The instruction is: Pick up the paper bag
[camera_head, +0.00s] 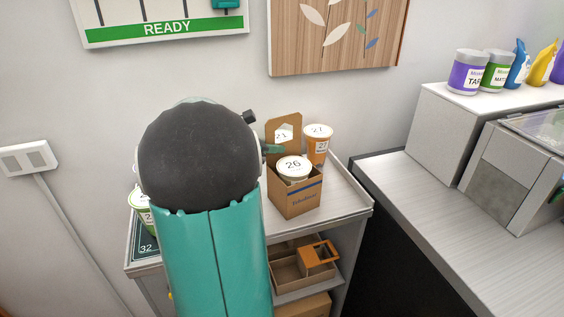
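The brown paper bag (298,200) stands upright on the cart top, with a blue stripe and small print on its front. A taller brown panel (291,122) rises at its back. A white-lidded cup marked 26 (293,168) sits in the bag's opening. My arm fills the left middle of the view and hides most of my gripper.
An orange cup marked 27 (318,145) stands behind the bag. Another lidded cup (144,208) stands at the cart's left. The cart's lower shelf holds brown carriers (300,263). A counter (440,225) with a machine is at right. The cart top (343,192) right of the bag is clear.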

